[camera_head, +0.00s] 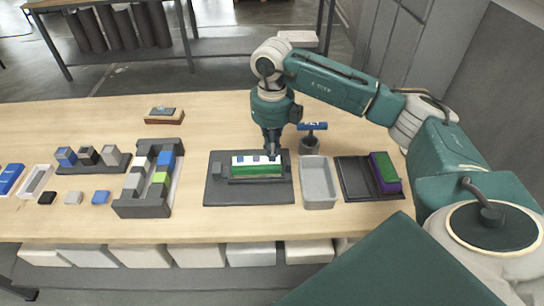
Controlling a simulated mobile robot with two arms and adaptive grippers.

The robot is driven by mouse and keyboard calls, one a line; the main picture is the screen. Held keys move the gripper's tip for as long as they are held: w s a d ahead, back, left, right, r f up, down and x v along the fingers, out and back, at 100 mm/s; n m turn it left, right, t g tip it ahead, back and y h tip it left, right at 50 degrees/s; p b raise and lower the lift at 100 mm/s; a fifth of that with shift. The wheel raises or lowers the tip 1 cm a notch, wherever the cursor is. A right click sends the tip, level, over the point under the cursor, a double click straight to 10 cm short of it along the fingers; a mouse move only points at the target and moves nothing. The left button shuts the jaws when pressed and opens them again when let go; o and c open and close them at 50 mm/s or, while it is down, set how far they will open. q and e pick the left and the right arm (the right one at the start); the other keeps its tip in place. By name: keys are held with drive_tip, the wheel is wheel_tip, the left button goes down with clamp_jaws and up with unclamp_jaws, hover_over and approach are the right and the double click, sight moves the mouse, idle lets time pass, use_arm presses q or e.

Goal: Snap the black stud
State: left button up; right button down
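My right gripper (272,150) points down over the right part of a green and white block (256,170) held in a dark fixture (221,190). Its fingertips are at or just above the block's top; I cannot tell whether they touch it, or whether they hold anything. Small blue studs sit along the block's white upper part. Any stud under the fingers is hidden. A small black cube (47,198) lies on the table at the left, and a dark-sided cube (88,155) sits in a rack; I cannot tell whether either is the black stud. My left gripper is not in view.
An empty grey bin (319,184) stands right of the fixture, then a black tray (353,179) with a green and purple block (385,172). A blue-topped tool (312,127) stands behind the bin. A dark rack (143,207) with coloured blocks is at left.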

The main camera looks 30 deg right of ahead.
drive_tip(key=shift+f, duration=0.25)
idle(0.8)
drive_tip(key=shift+r, duration=0.1)
idle(0.5)
wheel_tip(320, 180, up, 8)
drive_tip(key=p, duration=0.5)
drive_tip(key=shift+r, duration=0.2)
idle(1.9)
